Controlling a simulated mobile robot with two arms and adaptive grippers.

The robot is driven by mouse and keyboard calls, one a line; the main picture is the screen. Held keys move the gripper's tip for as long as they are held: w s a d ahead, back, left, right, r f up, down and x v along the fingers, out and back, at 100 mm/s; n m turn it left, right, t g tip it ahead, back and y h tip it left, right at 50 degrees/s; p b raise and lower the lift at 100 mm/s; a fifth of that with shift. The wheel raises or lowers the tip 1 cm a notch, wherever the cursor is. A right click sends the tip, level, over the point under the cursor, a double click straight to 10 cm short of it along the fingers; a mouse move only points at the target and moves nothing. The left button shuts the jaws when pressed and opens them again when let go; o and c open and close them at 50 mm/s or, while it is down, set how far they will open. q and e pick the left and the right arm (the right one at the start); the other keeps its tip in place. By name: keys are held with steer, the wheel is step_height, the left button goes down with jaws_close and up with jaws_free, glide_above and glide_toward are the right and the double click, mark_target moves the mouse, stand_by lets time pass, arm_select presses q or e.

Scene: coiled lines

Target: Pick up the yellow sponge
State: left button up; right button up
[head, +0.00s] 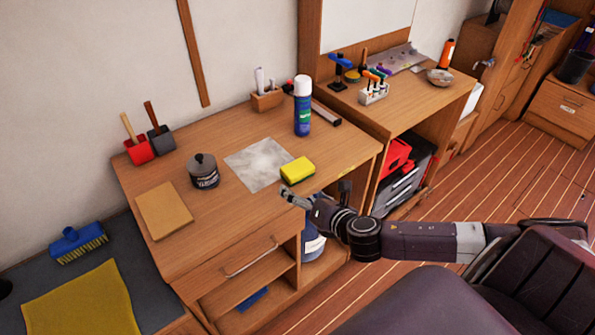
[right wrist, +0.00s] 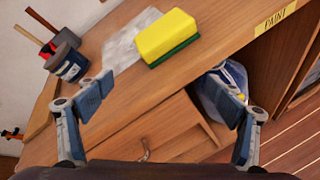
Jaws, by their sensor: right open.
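The yellow sponge (head: 297,169) has a dark green scouring side underneath. It lies flat on the wooden desk top (head: 232,206), close to the front edge and beside a grey sheet. In the right wrist view the sponge (right wrist: 167,36) is ahead of the fingers, at upper middle. My right gripper (head: 296,199) is just in front of the desk edge, near the sponge and apart from it. In the right wrist view its fingers (right wrist: 163,97) are spread wide with nothing between them. My left gripper is not in view.
A grey sheet (head: 258,164), a dark tin (head: 203,172), a blue spray can (head: 302,107) and a brown pad (head: 163,209) are on the desk. The desk's front edge and drawer handle (head: 250,258) are near my right arm.

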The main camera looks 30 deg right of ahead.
mark_target(300, 169)
steer(key=d+r+n, duration=0.1)
steer(key=n, duration=0.1)
steer(key=w+d+r+n, duration=0.1)
steer(key=n, duration=0.1)
steer(key=d+r+n+y, duration=0.1)
steer(key=n, duration=0.1)
steer(key=shift+w+n+t, duration=0.25)
steer(key=shift+n+t, duration=0.05)
steer(key=shift+n, duration=0.1)
steer(key=shift+d+r+n, duration=0.2)
steer(key=shift+n, duration=0.2)
steer(key=shift+w+d, duration=0.1)
steer(key=shift+w, duration=0.1)
steer(key=shift+p+x, duration=0.3)
steer(key=shift+x, duration=0.85)
steer(key=p+x, duration=0.1)
steer(key=x, duration=0.2)
steer(key=shift+w, duration=0.4)
steer(key=shift+w+f, duration=0.4)
steer(key=shift+w, duration=0.25)
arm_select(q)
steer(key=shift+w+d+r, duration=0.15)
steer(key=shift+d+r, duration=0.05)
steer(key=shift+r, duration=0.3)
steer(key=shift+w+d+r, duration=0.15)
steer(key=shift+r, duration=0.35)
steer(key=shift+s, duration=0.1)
arm_select(e)
steer(key=c, duration=1.1)
